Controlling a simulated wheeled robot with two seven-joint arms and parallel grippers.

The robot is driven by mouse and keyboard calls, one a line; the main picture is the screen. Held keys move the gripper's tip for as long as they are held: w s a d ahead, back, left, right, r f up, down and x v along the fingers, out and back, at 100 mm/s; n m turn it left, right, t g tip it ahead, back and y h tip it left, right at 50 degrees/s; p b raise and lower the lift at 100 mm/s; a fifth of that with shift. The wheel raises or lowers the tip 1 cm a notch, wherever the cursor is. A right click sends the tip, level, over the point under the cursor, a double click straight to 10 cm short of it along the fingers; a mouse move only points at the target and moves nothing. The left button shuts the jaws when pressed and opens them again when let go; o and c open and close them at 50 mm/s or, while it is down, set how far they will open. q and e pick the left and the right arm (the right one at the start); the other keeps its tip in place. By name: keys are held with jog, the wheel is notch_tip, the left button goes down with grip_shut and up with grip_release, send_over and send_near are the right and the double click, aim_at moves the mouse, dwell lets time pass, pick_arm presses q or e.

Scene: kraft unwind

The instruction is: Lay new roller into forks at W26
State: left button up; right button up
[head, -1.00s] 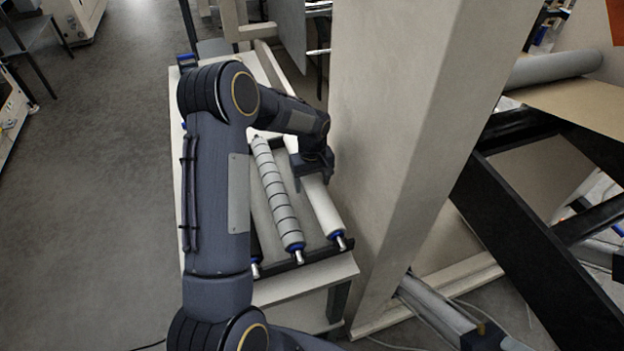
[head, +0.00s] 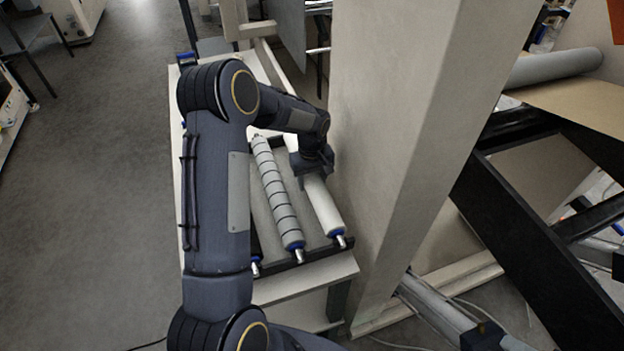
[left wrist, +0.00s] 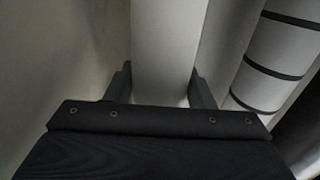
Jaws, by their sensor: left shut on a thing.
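A plain pale roller (head: 324,209) with a blue collar and metal shaft end lies on the right side of a rack on the white table. My left gripper (head: 314,178) reaches down over it and is shut on it. In the left wrist view the plain roller (left wrist: 166,50) runs between the two fingers (left wrist: 160,88). A grey roller with dark bands (head: 276,193) lies beside it to the left; it also shows in the left wrist view (left wrist: 276,55). My right gripper is not in view. The forks at W26 cannot be made out.
A thick beige post (head: 400,150) stands close to the right of the rack and gripper. The white table (head: 305,283) has a dark end rail (head: 312,255). A black machine frame (head: 530,245) lies right of the post. Open grey floor (head: 100,200) is on the left.

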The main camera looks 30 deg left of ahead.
pick_arm(q)
jog(key=shift+r+p, duration=2.05)
jog(key=shift+r, duration=1.7)
jog(key=shift+f, duration=0.1)
